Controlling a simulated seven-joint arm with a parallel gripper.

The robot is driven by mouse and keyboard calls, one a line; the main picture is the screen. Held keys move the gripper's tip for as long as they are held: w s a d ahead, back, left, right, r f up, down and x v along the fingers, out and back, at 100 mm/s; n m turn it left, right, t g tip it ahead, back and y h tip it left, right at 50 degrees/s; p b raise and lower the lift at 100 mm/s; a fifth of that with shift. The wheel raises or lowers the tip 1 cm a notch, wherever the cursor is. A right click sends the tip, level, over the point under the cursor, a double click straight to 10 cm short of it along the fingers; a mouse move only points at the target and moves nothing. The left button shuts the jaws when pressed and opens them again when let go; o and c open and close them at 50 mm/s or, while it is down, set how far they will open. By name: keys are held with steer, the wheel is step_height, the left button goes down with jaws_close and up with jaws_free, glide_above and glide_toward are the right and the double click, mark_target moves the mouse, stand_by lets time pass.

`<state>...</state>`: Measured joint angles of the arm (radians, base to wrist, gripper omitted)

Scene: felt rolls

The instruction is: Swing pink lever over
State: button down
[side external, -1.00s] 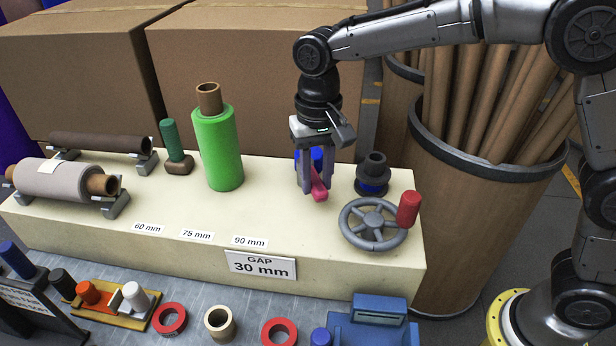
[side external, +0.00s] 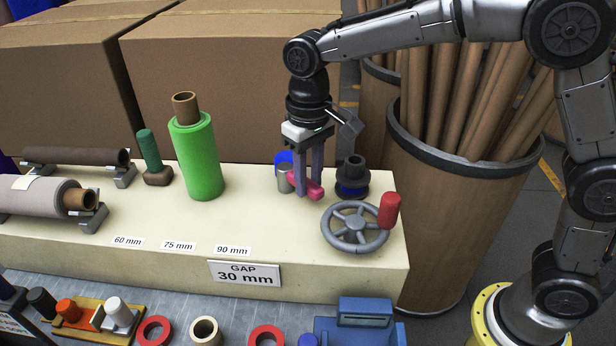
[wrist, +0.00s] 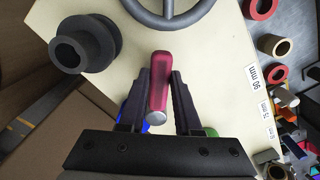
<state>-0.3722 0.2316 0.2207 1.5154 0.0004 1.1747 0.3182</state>
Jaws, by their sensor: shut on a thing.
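The pink lever (side external: 299,183) is at the back right of the cream bench, beside a grey cylinder and a blue round part (side external: 284,157). Its free end points to the front right in the side view. My gripper (side external: 310,192) points straight down with its fingers around the lever, shut on it. In the wrist view the lever (wrist: 160,80) lies between the two fingers of my gripper (wrist: 161,78), its grey metal end towards the wrist. The fingers hide part of the lever in the side view.
A dark flanged spool (side external: 352,176) stands close to the right of my gripper. A grey handwheel (side external: 352,230) with a red handle (side external: 389,210) is in front. A green roll (side external: 197,158) stands left. Large boxes (side external: 230,85) stand behind.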

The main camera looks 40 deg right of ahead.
mark_target(309, 182)
steer(key=shift+r, duration=0.1)
steer(key=c, duration=0.6)
jaws_free()
step_height(309, 182, up, 14)
